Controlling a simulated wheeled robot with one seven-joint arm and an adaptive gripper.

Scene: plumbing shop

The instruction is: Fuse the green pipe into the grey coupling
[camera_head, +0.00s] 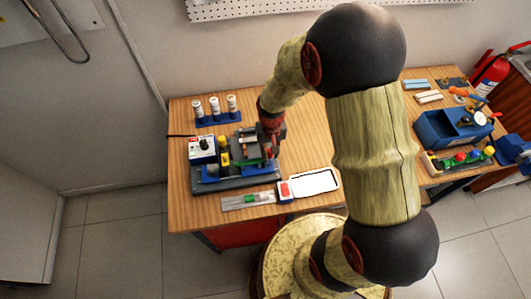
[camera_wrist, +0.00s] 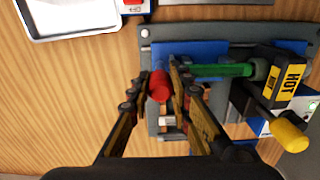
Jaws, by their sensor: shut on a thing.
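My gripper (camera_wrist: 160,80) is shut on a red knob (camera_wrist: 158,87), which sits between its fingertips in the wrist view. The green pipe (camera_wrist: 222,70) lies level just right of the fingers, along a blue holder (camera_wrist: 195,50). Its right end meets a dark grey round part (camera_wrist: 259,69) beside the heater block (camera_wrist: 285,76) marked HOT. I cannot tell whether that part is the grey coupling or a heater fitting. In the head view my gripper (camera_head: 271,139) is at the right side of the bench fixture (camera_head: 235,182), and the arm hides part of the scene.
A yellow knob (camera_wrist: 291,138) sticks out near the heater. In the head view a white control box (camera_head: 203,148) stands left, with several white bottles (camera_head: 214,107) behind. A white tray (camera_head: 316,182) and a grey strip (camera_head: 235,202) lie in front. A blue bin (camera_head: 450,130) stands right.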

